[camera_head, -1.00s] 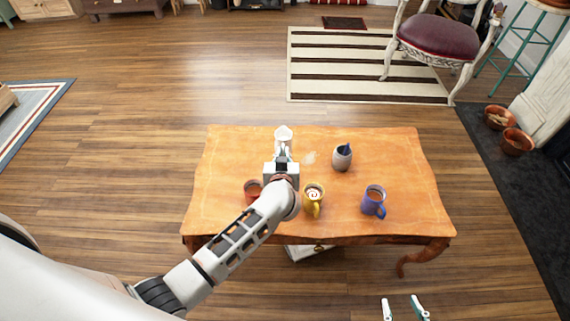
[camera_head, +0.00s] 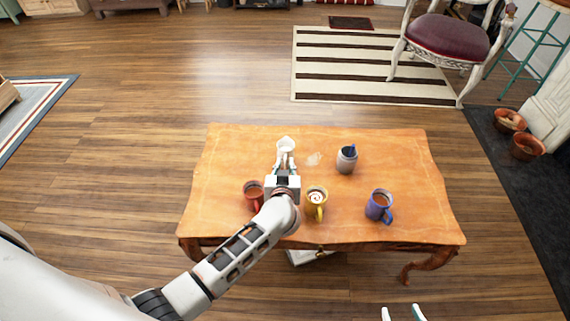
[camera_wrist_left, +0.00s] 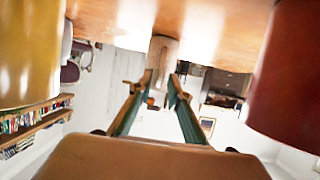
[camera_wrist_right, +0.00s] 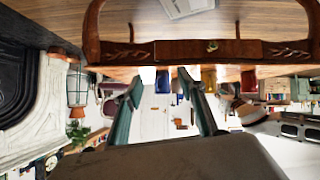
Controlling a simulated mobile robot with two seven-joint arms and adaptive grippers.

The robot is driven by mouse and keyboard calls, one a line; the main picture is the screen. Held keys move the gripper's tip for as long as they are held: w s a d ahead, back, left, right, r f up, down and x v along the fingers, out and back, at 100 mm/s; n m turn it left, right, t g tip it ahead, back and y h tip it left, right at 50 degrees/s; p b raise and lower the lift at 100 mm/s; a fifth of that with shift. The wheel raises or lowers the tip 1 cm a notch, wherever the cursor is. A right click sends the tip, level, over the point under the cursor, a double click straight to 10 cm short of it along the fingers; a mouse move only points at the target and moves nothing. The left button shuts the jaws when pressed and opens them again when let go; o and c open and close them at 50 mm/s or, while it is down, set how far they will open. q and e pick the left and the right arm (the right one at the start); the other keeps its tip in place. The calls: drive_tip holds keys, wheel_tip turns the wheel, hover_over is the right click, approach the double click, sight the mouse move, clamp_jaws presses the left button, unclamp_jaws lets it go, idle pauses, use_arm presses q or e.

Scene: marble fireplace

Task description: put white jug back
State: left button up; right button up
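The white jug (camera_head: 286,144) stands upright, as far as I can tell, on the wooden table (camera_head: 400,170) toward its back, left of the middle. My left gripper (camera_head: 285,163) is at the jug's near side, with its fingers apart. In the left wrist view the picture is upside down; the jug (camera_wrist_left: 163,49) shows just beyond the fingertips (camera_wrist_left: 162,78). I cannot tell whether they touch it. My right gripper (camera_head: 403,312) is open and empty in front of the table; its spread fingers also show in the right wrist view (camera_wrist_right: 158,80).
A red mug (camera_head: 253,196) and a yellow mug (camera_head: 315,206) stand either side of my left wrist. A purple-blue mug (camera_head: 378,207) is to the right. The table's right side is fairly clear.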

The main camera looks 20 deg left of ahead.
use_arm(q)
drive_tip(key=shift+r, duration=0.25)
drive_tip(key=p+v, duration=0.1)
drive_tip(key=v, duration=0.1)
drive_tip(key=p+v, duration=0.1)
drive_tip(key=v, duration=0.1)
drive_tip(key=shift+w+r, duration=0.15)
drive_tip(key=shift+r, duration=0.2)
drive_tip(key=s+d+r+m+t+h+p, duration=0.1)
drive_tip(key=s+d+r+m+t+h, duration=0.2)
drive_tip(key=s, duration=0.6)
drive_tip(key=s+d+r+m+t+h+p, duration=0.1)
drive_tip(key=s+r+m+h, duration=0.3)
drive_tip(key=s, duration=0.5)
drive_tip(key=s+a+f+g, duration=0.3)
drive_tip(key=s+f, duration=0.1)
drive_tip(key=s, duration=0.3)
drive_tip(key=s+a+f+m+g+y, duration=0.1)
drive_tip(key=s+a+f+g, duration=0.2)
drive_tip(key=s, duration=0.4)
wheel_tip(320, 180, down, 2)
drive_tip(key=shift+a+f+g, duration=0.15)
drive_tip(key=shift+a+g, duration=0.15)
drive_tip(key=shift+a, duration=0.45)
use_arm(e)
drive_tip(key=shift+s+d+h, duration=0.3)
drive_tip(key=shift+s+d, duration=0.4)
drive_tip(key=shift+d, duration=0.05)
